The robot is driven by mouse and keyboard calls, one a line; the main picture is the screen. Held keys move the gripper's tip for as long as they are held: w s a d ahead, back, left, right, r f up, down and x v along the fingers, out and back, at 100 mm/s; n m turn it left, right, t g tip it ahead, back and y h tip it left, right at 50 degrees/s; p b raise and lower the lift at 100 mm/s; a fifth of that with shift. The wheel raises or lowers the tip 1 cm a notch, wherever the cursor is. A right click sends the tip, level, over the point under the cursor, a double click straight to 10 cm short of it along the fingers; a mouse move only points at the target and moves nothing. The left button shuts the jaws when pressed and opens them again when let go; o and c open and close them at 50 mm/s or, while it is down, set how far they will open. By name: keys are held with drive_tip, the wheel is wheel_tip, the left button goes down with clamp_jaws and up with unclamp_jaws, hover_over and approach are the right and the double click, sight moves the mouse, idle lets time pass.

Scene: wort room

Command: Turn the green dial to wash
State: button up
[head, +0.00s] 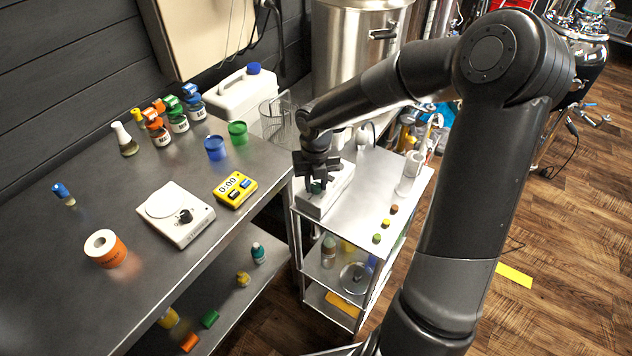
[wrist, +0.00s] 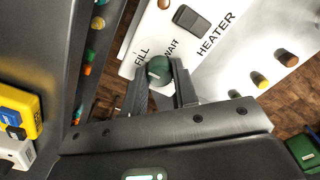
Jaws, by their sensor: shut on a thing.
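The green dial (wrist: 158,68) is a round knob on a white control box (wrist: 140,45), which also shows in the head view (head: 318,206) on top of the cart. My gripper (wrist: 161,78) is shut on the dial, one finger on either side of it. The box carries the words FILL, WAIT and HEATER. No WASH label can be made out; the fingers and the dial cover part of the face. I cannot tell which word the dial's mark points to. In the head view my gripper (head: 316,182) reaches down onto the box.
A dark rocker switch (wrist: 190,18) is on the box near HEATER. Several coloured stoppers stand on the steel cart (head: 366,205) to the right. On the bench at left are a yellow timer (head: 234,189), a white scale (head: 176,215) and several bottles. A steel pot (head: 352,50) stands behind.

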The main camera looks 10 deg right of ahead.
drive_tip(key=shift+c, duration=0.8)
drive_tip(key=shift+m, duration=0.3)
